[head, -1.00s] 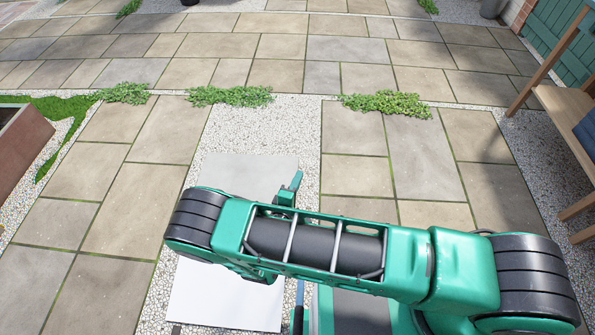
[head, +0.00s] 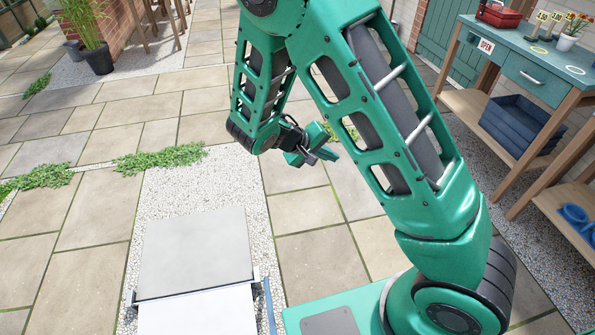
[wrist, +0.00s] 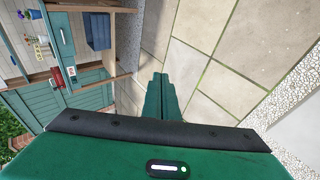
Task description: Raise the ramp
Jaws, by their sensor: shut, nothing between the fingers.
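A pale grey slab (head: 195,250) lies on the gravel strip at the lower left of the head view. A white panel (head: 195,315), likely the ramp, adjoins its near edge and looks flat. The panel's near part is cut off by the frame. Small metal brackets (head: 131,298) sit at the join, and a thin blue bar (head: 269,305) stands at its right side. My gripper (head: 325,147) is up in the air, right of and beyond the slab, clear of it. In the wrist view its fingers (wrist: 162,95) are together and empty.
A teal-topped potting bench (head: 535,60) with a dark blue crate (head: 520,125) on its shelf stands at the right. Blue bowls (head: 578,217) sit lower right. A potted plant (head: 92,45) is at the far left. The paving between is open, with low green tufts (head: 160,160).

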